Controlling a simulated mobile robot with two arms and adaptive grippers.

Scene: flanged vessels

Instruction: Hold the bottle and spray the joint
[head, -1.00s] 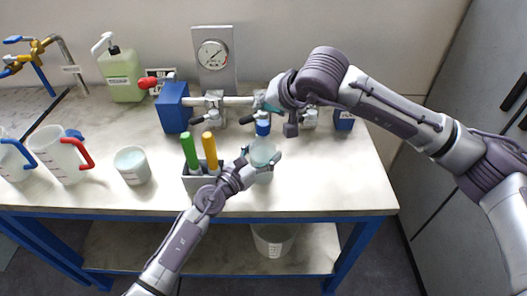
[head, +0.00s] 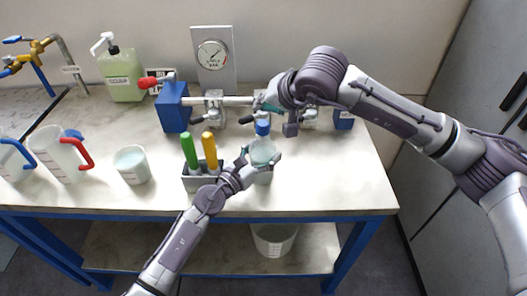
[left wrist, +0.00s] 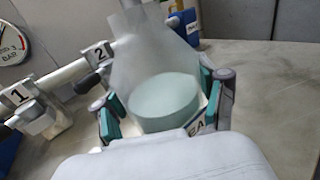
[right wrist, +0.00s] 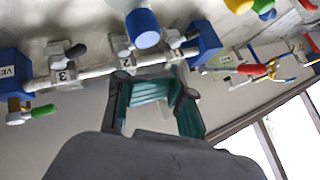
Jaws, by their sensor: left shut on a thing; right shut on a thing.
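A translucent spray bottle (head: 263,151) with a blue top (head: 262,127) and pale green liquid stands upright in front of the pipe. It fills the middle of the left wrist view (left wrist: 165,97). My left gripper (head: 260,161) is shut around its body. The flanged pipe (head: 238,101) has numbered joints; joint 1 (head: 214,105) is clear, and joint 2 shows behind the bottle in the left wrist view (left wrist: 98,52). My right gripper (head: 270,104) is shut on the pipe by joint 2, partly hiding it.
A grey holder (head: 198,184) with green and orange handles stands close left of my left gripper. A beaker (head: 132,165), jugs (head: 62,155) and a green pump bottle (head: 122,77) stand further left. A gauge (head: 212,55) is behind. The table's right front is clear.

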